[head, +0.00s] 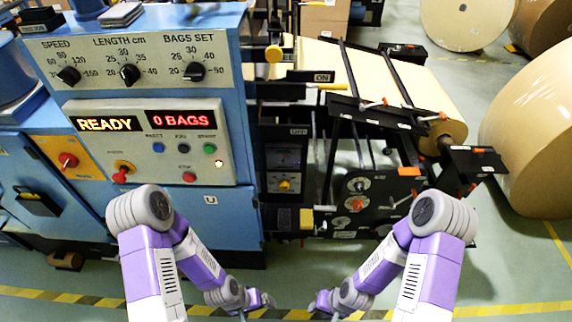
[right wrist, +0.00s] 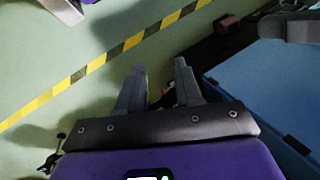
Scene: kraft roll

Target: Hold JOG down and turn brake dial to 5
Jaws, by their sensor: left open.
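The control panel (head: 150,140) on the blue machine has a blue button (head: 158,147), a black button (head: 181,148), a green button (head: 210,148) and a red button (head: 189,177). Their labels are too small to read, so I cannot tell which is JOG. My left gripper (head: 264,301) is open, low in front of the machine. My right gripper (head: 320,302) is beside it, open and empty in the right wrist view (right wrist: 160,66).
Displays read READY (head: 105,124) and 0 BAGS (head: 184,118). SPEED, LENGTH and BAGS SET knobs sit above. A kraft roll (head: 452,135) is mounted at the right, with a large roll (head: 535,130) on the floor. Yellow-black tape (head: 80,298) crosses clear floor in front.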

